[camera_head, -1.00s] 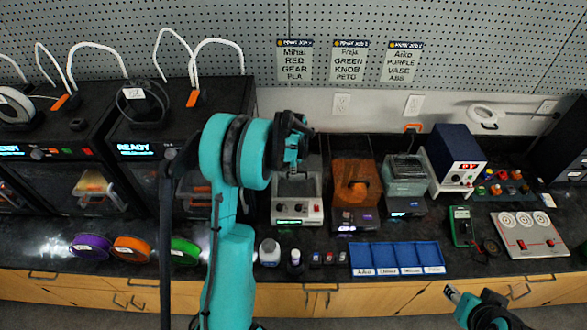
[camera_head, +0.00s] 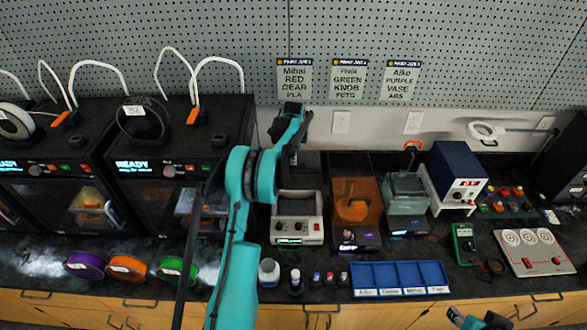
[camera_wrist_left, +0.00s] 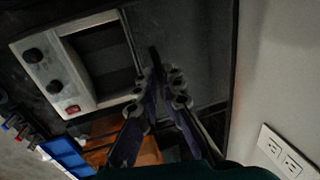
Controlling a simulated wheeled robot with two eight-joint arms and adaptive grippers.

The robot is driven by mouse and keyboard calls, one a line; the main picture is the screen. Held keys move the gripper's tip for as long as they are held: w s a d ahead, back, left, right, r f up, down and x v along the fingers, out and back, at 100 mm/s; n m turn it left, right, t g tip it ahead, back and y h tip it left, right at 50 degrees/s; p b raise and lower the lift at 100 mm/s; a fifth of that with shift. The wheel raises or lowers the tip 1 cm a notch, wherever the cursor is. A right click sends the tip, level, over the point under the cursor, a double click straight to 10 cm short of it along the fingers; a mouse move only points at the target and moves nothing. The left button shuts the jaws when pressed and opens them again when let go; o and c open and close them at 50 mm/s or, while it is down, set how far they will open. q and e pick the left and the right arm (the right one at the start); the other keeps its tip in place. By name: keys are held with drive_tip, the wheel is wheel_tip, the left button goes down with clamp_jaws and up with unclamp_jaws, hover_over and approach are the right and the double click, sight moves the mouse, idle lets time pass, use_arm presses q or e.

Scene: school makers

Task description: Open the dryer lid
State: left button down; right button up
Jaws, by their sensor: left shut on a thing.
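The dryer is a light grey box (camera_head: 297,231) with dark knobs and a lit green display, on the bench below my left forearm. It also shows in the left wrist view (camera_wrist_left: 48,72), with its top opening uncovered. Its dark lid (camera_wrist_left: 200,45) stands raised from the box in that view. My left gripper (camera_head: 294,112) is above and behind the box; in the wrist view its fingers (camera_wrist_left: 160,80) are closed at the lid, on what looks like its small dark handle. The exact contact is hard to see. My right gripper (camera_head: 462,318) is cut off at the bottom edge.
An orange unit (camera_head: 356,205) and a grey-green unit (camera_head: 405,195) stand right of the dryer. Printers (camera_head: 170,150) stand left. Bottles (camera_head: 269,271) and a blue tray (camera_head: 400,280) lie in front. A pegboard wall (camera_head: 450,50) is close behind.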

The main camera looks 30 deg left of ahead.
use_arm(q)
drive_tip(key=shift+w+a, duration=0.35)
drive_tip(key=shift+w, duration=0.1)
drive_tip(key=c, duration=1.6)
unclamp_jaws()
drive_tip(key=shift+c, duration=0.2)
wheel_tip(320, 180, up, 12)
drive_tip(key=s+d, duration=0.1)
drive_tip(key=s, duration=0.1)
drive_tip(key=shift+d, duration=0.15)
drive_tip(key=shift+f, duration=0.15)
drive_tip(key=shift+d, duration=0.1)
